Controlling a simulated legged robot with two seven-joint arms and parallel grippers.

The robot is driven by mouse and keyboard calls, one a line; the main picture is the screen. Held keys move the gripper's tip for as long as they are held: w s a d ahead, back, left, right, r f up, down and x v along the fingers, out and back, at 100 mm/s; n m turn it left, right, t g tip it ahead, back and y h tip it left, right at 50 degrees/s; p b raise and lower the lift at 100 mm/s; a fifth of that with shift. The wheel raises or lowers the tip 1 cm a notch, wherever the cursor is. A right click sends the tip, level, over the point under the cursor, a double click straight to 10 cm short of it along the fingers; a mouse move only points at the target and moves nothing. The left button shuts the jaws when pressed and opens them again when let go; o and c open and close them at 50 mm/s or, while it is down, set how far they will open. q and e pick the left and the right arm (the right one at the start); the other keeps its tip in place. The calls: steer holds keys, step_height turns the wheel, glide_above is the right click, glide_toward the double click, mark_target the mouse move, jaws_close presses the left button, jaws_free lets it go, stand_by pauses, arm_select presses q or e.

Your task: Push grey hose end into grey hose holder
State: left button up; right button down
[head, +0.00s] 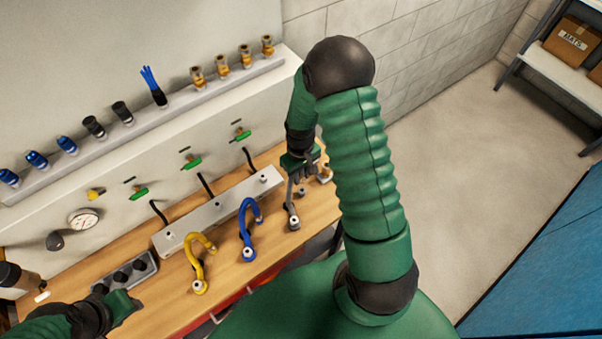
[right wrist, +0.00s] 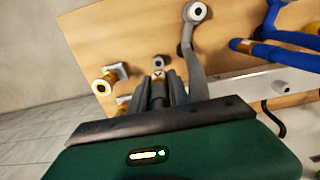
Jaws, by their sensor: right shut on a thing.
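The grey hose (head: 291,205) rises from its round base fitting (head: 293,223) at the right end of the wooden bench. In the right wrist view the grey hose (right wrist: 192,48) runs from its round end down behind the fingers. My right gripper (head: 301,177) is shut at the upper part of the hose; in its wrist view the fingers (right wrist: 160,88) close around a dark grey cylindrical piece, which seems to be the hose end. I cannot tell which fitting is the grey holder. My left gripper (head: 126,303) is at lower left, its jaws unclear.
A yellow hose (head: 198,263) and a blue hose (head: 246,226) stand on the bench left of the grey one. A pale rail (head: 220,214) runs behind them. Brass fittings (right wrist: 103,85) are near my right fingers.

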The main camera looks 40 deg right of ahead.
mark_target(302, 190)
steer(key=shift+s+f+b, duration=0.2)
steer(key=shift+f+b, duration=0.4)
steer(key=shift+f, duration=0.2)
steer(key=f+b, duration=0.1)
steer(key=f, duration=0.1)
steer(key=f+b, duration=0.1)
steer(key=shift+w+d+f+b, duration=0.15)
steer(key=shift+d+f+b, duration=0.15)
steer(key=shift+b, duration=0.05)
steer(key=shift+a+f, duration=0.1)
steer(key=shift+f, duration=0.1)
steer(key=shift+a+r, duration=0.1)
steer(key=shift+a, duration=0.05)
stand_by(0.9)
steer(key=shift+f, duration=0.5)
